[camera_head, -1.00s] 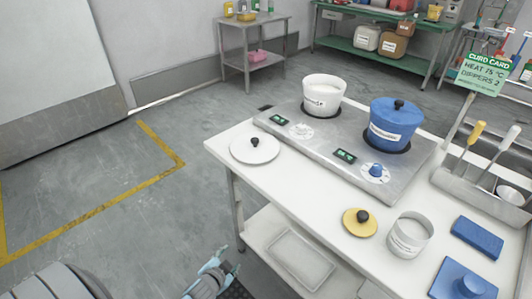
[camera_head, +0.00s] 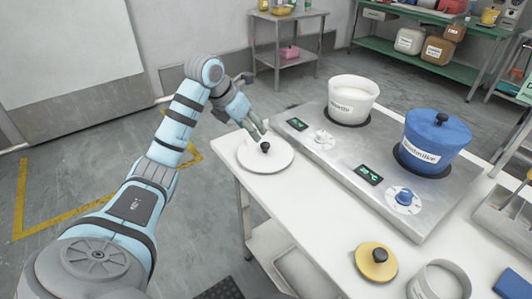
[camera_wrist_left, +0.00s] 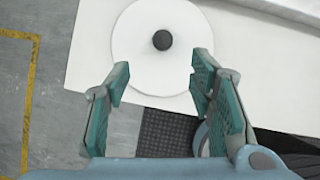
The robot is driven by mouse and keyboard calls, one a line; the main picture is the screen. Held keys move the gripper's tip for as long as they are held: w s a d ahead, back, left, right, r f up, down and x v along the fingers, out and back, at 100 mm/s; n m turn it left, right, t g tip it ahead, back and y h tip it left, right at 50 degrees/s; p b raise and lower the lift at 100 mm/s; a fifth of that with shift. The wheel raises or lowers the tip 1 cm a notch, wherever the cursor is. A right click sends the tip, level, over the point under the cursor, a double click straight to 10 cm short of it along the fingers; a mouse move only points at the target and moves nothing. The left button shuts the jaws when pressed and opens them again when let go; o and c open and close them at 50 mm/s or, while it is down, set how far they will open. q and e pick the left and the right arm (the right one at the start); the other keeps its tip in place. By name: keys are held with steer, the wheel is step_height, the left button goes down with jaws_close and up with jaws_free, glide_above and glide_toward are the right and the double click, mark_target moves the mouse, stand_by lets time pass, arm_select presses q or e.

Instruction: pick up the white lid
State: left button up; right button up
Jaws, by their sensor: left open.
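The white lid (camera_head: 262,159) is a round disc with a black knob (camera_head: 265,147). It lies flat on the far left corner of the white table. My left gripper (camera_head: 258,134) is open and empty above the lid's far side, close to the knob. In the left wrist view, the lid (camera_wrist_left: 140,70) and its knob (camera_wrist_left: 162,40) show beyond the two open fingers (camera_wrist_left: 155,85). The knob is not between the fingertips. My right gripper is not in view.
A hotplate unit (camera_head: 310,150) beside the lid bears a white pot (camera_head: 350,100) and a blue lidded pot (camera_head: 430,140). A yellow lid (camera_head: 370,268) and a white container (camera_head: 437,285) stand at the front. The table (camera_head: 300,215) is bare between the two lids.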

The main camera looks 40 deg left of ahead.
mark_target(265, 145)
arm_select(q)
steer(key=b+x, duration=0.2)
steer(key=x, duration=0.8)
steer(key=shift+w+d+f, duration=0.2)
steer(key=shift+w+f, duration=0.05)
jaws_close()
steer(key=shift+r, duration=0.15)
